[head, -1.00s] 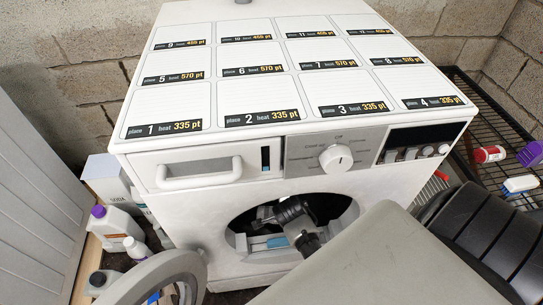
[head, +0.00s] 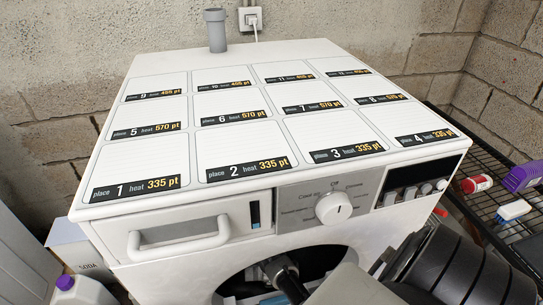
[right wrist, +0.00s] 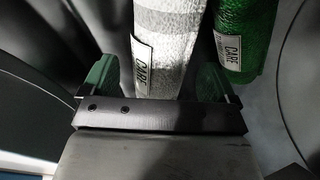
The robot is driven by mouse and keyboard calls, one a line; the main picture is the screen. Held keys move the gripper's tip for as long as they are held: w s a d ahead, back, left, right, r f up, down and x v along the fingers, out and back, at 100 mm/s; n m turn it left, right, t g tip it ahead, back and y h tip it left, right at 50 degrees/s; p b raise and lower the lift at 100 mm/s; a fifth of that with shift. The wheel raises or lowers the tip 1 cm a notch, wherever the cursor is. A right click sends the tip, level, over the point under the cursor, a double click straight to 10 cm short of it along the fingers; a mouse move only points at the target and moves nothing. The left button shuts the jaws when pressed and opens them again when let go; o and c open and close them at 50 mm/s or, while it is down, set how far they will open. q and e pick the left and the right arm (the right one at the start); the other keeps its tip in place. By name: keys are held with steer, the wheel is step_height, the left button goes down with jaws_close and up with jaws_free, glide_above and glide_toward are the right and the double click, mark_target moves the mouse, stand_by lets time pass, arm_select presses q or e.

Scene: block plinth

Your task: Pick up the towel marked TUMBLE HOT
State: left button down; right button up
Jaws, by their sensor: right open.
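In the right wrist view a rolled white and grey towel (right wrist: 172,35) stands out between the fingers of my right gripper (right wrist: 155,84). Its white tag (right wrist: 142,65) reads CARE. A green towel (right wrist: 252,22) is just to the right, beyond the right finger; its tag (right wrist: 229,50) also reads CARE, with a smaller line too small to read. I cannot read TUMBLE HOT on either tag. My right gripper is open, with green fingertips on both sides of the white towel. In the head view my right arm reaches into the washer's round opening (head: 235,285). My left gripper is out of view.
The washer top (head: 310,48) carries numbered place cards in rows and is otherwise clear. A grey cup (head: 215,30) stands at its back edge. A wire rack (head: 490,140) with bottles and a brush is at right. Dark curved drum walls surround the gripper in the wrist view.

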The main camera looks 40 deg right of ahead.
steer(key=shift+x, duration=1.45)
steer(key=shift+r, duration=0.1)
steer(key=c, duration=1.1)
steer(key=shift+r, duration=0.1)
